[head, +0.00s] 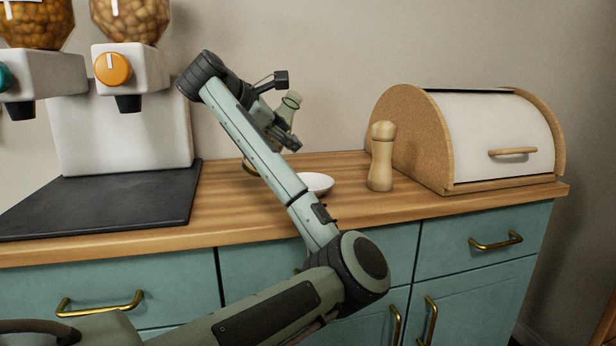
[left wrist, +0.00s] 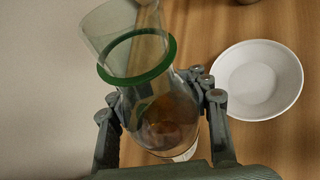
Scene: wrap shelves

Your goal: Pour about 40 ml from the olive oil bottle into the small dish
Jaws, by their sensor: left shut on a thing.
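My left gripper (head: 284,112) is shut on the olive oil bottle (head: 289,108), above the counter. The bottle is clear glass with a green ring at its neck; in the left wrist view the bottle (left wrist: 165,125) stands between the fingers (left wrist: 163,98) with amber oil low inside. In the head view its top leans slightly right, and my arm hides much of its lower part. The small white dish (head: 317,183) sits on the counter, partly behind my arm. It shows whole in the left wrist view (left wrist: 258,80), right of the bottle, apart from it. I see no stream of oil.
A wooden mill (head: 381,158) stands right of the dish, before a bread box (head: 490,140). A brass-coloured thing (head: 250,166) shows partly behind my arm. Counter (head: 440,208) in front of the mill is clear.

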